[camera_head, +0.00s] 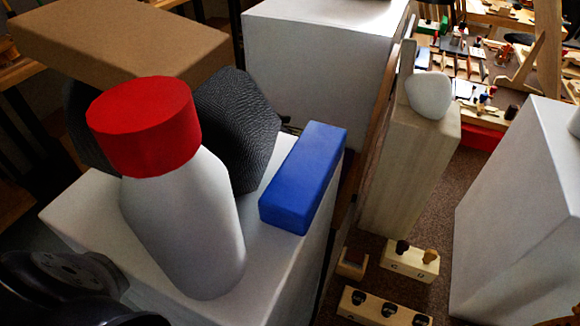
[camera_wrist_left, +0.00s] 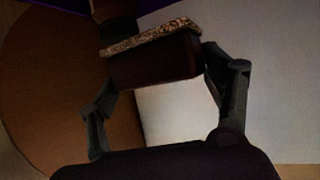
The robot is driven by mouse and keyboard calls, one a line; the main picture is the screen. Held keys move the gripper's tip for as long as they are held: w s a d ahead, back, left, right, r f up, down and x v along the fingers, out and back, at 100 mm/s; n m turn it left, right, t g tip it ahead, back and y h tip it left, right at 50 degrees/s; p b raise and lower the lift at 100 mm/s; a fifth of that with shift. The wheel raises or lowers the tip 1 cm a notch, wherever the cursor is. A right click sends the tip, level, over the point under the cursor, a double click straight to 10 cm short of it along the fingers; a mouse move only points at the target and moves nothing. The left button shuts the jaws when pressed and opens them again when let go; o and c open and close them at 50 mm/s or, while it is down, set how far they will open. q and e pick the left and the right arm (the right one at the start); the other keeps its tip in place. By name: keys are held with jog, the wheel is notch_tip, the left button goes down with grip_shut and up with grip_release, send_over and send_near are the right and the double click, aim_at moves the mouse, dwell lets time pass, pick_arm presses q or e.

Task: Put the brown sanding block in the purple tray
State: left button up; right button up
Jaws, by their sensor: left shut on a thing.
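My left gripper (camera_wrist_left: 160,70) is shut on the brown sanding block (camera_wrist_left: 155,62), with one finger at each end. The block is dark reddish brown with a speckled, gritty layer along its upper edge, and it is slightly tilted in the left wrist view. A dark purple strip (camera_wrist_left: 152,5) shows at the top edge of that view; I cannot tell for sure whether it is the purple tray. In the head view neither the sanding block nor a purple tray can be made out. My right gripper is in neither view.
In the head view a white bottle with a red cap (camera_head: 145,125), a blue block (camera_head: 305,178) and a dark textured object (camera_head: 240,125) stand on a white box (camera_head: 75,215). A cardboard box (camera_head: 125,40) is behind. In the wrist view a round brown surface (camera_wrist_left: 45,75) lies left.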

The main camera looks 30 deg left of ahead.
pick_arm(q)
jog(key=w+a+r, duration=0.3)
jog(key=r, duration=0.4)
jog(key=b, duration=0.1)
send_over(290, 165)
jog(key=shift+m+h, duration=0.4)
notch_tip(290, 165, down, 14)
jog(key=shift+f, duration=0.6)
notch_tip(290, 165, down, 4)
jog(key=shift+f, duration=0.1)
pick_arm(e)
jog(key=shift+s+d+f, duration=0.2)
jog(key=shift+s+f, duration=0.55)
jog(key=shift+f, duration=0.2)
pick_arm(q)
jog(key=o, duration=1.2)
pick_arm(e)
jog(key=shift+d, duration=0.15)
